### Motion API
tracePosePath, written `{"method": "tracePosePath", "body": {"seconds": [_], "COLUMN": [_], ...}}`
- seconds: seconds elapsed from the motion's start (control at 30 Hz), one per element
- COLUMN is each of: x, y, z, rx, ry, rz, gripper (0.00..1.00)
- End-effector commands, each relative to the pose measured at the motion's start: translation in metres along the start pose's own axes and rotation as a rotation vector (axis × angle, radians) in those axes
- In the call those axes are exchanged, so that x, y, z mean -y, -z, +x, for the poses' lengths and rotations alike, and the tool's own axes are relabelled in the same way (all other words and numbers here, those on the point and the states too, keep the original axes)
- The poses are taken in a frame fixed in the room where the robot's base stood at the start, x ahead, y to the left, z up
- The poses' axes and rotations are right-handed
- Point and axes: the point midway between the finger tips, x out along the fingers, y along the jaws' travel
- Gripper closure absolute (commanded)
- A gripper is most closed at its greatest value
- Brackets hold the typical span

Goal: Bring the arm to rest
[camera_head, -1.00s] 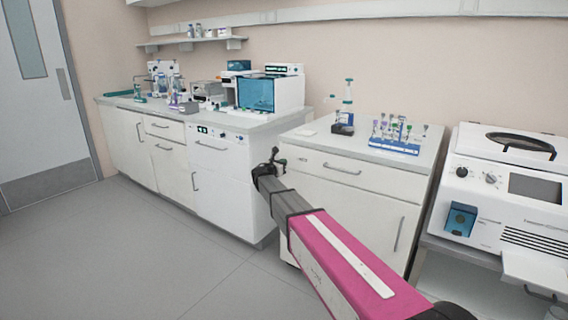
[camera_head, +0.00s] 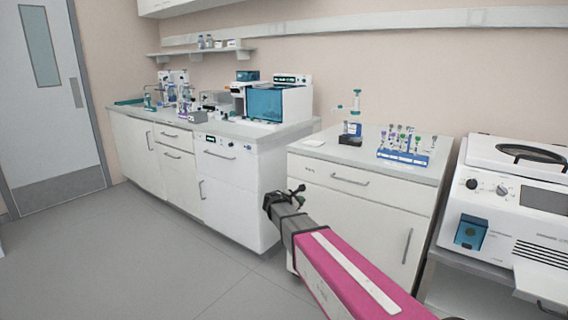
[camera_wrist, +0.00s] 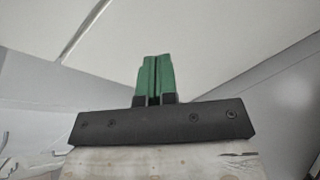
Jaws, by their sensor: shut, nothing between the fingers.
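My arm reaches out from the lower right in the head view, with a pink link and a grey wrist. My gripper (camera_wrist: 155,78) shows in the wrist view as two green fingers pressed together, with nothing between them. In the head view the wrist end (camera_head: 283,200) is in front of the right-hand cabinet, below its top. The fingers are mostly hidden there. The gripper touches nothing that I can see.
A blue tube rack (camera_head: 403,159) with several tubes stands on the right cabinet (camera_head: 350,205). A white centrifuge (camera_head: 510,200) is at the far right. A longer bench (camera_head: 205,185) with instruments is further left. The grey floor (camera_head: 130,250) at left is clear.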

Motion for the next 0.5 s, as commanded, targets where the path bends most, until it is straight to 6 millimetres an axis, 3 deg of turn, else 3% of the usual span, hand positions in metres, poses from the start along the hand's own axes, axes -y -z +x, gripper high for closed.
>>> {"method": "tracePosePath", "body": {"seconds": [0.03,0.2,0.37,0.5], "x": [0.039,0.144,0.231,0.291], "y": [-0.003,0.006,0.016,0.023], "z": [0.006,0.014,0.001,-0.025], "rx": [-0.05,-0.201,-0.284,-0.309], "ry": [0.07,0.347,0.651,0.939], "rz": [0.104,0.51,0.894,1.209], "gripper": [1.0,1.0,1.0,1.0]}}
